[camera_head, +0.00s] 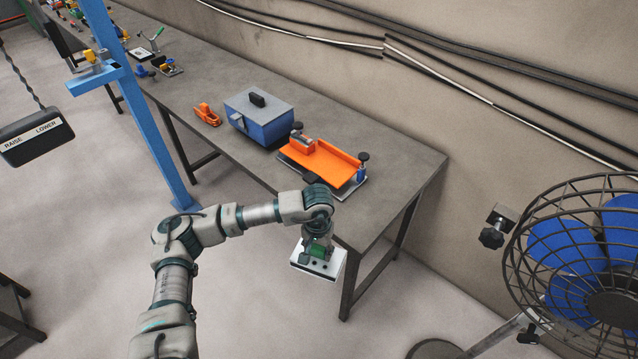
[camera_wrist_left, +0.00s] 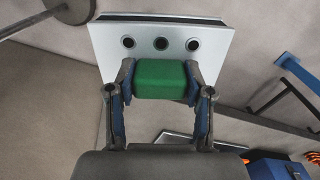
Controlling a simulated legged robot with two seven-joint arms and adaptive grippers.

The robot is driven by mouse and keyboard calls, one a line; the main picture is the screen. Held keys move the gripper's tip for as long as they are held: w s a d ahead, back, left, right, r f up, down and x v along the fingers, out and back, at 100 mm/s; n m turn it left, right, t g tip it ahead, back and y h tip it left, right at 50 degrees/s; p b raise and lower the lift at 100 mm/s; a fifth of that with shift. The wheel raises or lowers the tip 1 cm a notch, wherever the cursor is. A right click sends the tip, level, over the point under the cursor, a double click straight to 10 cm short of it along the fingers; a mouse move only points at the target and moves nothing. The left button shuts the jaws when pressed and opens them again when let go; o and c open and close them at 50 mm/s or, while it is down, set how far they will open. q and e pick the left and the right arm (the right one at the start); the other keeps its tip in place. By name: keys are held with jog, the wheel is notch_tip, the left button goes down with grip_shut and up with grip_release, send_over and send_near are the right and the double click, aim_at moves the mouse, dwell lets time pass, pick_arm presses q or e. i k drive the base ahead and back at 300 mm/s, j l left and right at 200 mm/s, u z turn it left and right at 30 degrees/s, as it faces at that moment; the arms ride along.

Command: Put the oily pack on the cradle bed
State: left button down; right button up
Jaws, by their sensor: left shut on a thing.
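My left gripper (camera_head: 318,238) is shut on the green block of a pale flat pack (camera_head: 305,262). In the left wrist view the two fingers (camera_wrist_left: 161,85) press on both sides of the green block. The pack's pale plate (camera_wrist_left: 215,45), with three dark round holes in a row, shows beyond them. I cannot make out oil on it. The pack hangs in the air in front of the table's near edge, apart from the table. The orange cradle bed (camera_head: 335,163) is on the table behind and above it in the picture. My right gripper is not in view.
A small grey and red block (camera_head: 302,142) sits at the cradle's left end. A blue box with a grey lid (camera_head: 258,113) and an orange tool (camera_head: 208,115) stand left of it on the table (camera_head: 400,170). A caged fan (camera_head: 580,250) stands at right; a blue post (camera_head: 150,120) rises at left.

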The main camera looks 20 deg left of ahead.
aim_at(330, 163)
jog(key=k+z, duration=0.35)
jog(key=z, duration=0.15)
jog(key=k+l+z, duration=0.25)
jog(key=z, duration=0.2)
jog(key=i+j+z, duration=0.1)
jog(key=j+z, duration=0.25)
jog(key=j, duration=0.6)
jog(key=j+z, duration=0.35)
jog(key=j, duration=0.6)
